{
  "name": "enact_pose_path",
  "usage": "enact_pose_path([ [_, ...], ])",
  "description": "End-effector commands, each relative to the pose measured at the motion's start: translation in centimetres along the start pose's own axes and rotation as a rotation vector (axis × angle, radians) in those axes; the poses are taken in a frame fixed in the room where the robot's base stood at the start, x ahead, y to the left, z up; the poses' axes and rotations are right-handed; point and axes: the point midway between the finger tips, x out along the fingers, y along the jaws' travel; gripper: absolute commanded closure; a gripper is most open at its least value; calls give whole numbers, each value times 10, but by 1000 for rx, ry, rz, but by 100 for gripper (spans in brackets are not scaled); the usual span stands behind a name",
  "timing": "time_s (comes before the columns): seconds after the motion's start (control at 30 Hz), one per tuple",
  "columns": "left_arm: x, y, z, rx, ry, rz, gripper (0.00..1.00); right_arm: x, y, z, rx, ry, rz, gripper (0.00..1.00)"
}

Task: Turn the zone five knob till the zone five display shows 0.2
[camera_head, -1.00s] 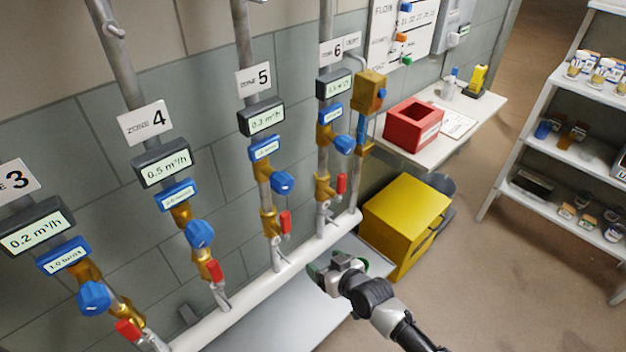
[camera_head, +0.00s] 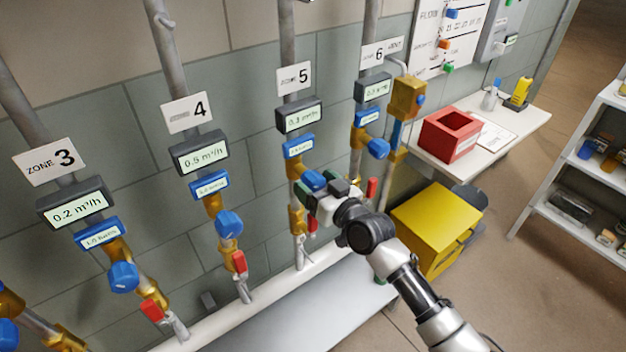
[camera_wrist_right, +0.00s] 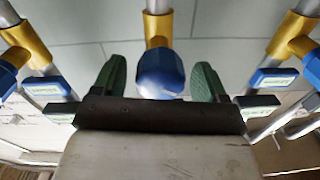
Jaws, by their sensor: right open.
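The zone five knob (camera_head: 314,180) is blue and sits on a brass valve under the zone 5 sign (camera_head: 294,78). The zone five display (camera_head: 299,116) appears to read 0.3 m³/h. My right gripper (camera_head: 318,192) is at this knob in the head view and partly covers it. In the right wrist view the knob (camera_wrist_right: 160,74) lies between the two green fingertips of the open right gripper (camera_wrist_right: 158,82), with a gap on each side. My left gripper is not in view.
The zone 4 knob (camera_head: 229,224) is to the left and the zone 6 knob (camera_head: 378,148) to the right. A red lever (camera_head: 311,222) is just below my right gripper. A yellow box (camera_head: 436,220) and a red bin (camera_head: 451,134) stand further right.

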Motion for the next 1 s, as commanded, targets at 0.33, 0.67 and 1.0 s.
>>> enact_pose_path([
  [0.33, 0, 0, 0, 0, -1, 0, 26, 14, 0, 0, 0, 0, 0, 26],
  [0.67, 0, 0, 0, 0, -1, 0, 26, 13, 0, 0, 0, -1, 0, 59],
  [1.0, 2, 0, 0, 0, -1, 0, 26, 13, 0, 1, 132, 3, 0, 75],
])
